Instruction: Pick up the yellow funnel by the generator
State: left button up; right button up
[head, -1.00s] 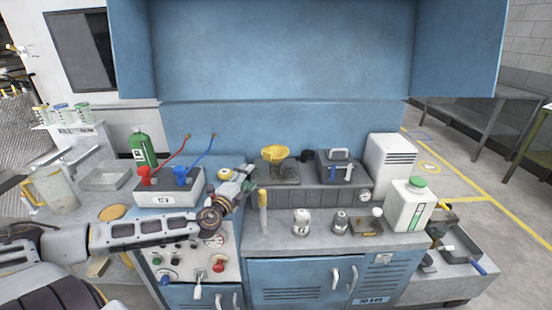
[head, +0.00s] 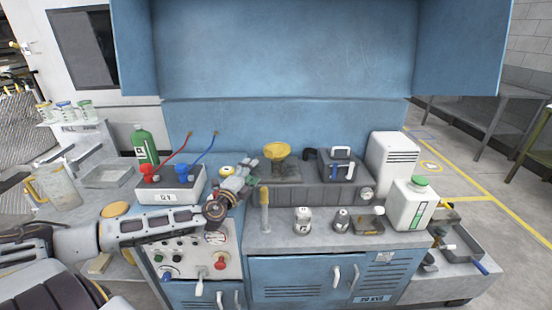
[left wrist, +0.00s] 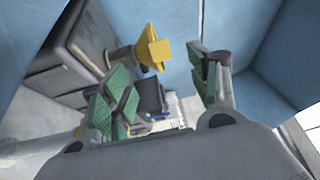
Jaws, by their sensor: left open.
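The yellow funnel (head: 277,151) stands upright on a grey block on the raised ledge at the back of the blue workbench. My left gripper (head: 262,172) is open and empty, a little to the left of the funnel and slightly lower in the head view. In the left wrist view the funnel (left wrist: 152,48) shows beyond and above the gap between my gripper's green-padded fingers (left wrist: 160,95), clear of both. The dark grey box with a handle (head: 339,165), possibly the generator, is just right of the funnel. My right gripper is not in view.
A white box with red and blue leads (head: 168,197) sits left of my left gripper. A yellow-topped cylinder (head: 265,212), small fittings and a white jug (head: 408,205) stand along the front counter. A blue hood (head: 280,50) overhangs the back.

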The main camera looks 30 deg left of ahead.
aim_at(267, 154)
pick_arm(q)
jog(key=w, duration=0.6)
jog(key=shift+w+a+r, duration=0.2)
jog(key=shift+w+a, duration=0.05)
jog(key=shift+w, duration=0.05)
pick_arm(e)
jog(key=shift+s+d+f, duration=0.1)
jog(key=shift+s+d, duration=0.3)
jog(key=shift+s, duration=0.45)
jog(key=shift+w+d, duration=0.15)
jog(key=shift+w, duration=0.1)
pick_arm(q)
jog(key=shift+w, duration=0.15)
jog(key=shift+w+a+p, duration=0.2)
jog(key=shift+w+p, duration=0.05)
jog(key=shift+w, duration=0.7)
jog(key=shift+w+a+p, duration=0.15)
jog(key=shift+w+p, duration=0.05)
jog(key=shift+w, duration=1.3)
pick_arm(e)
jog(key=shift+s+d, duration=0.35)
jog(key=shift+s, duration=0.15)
pick_arm(q)
jog(key=shift+c, duration=0.4)
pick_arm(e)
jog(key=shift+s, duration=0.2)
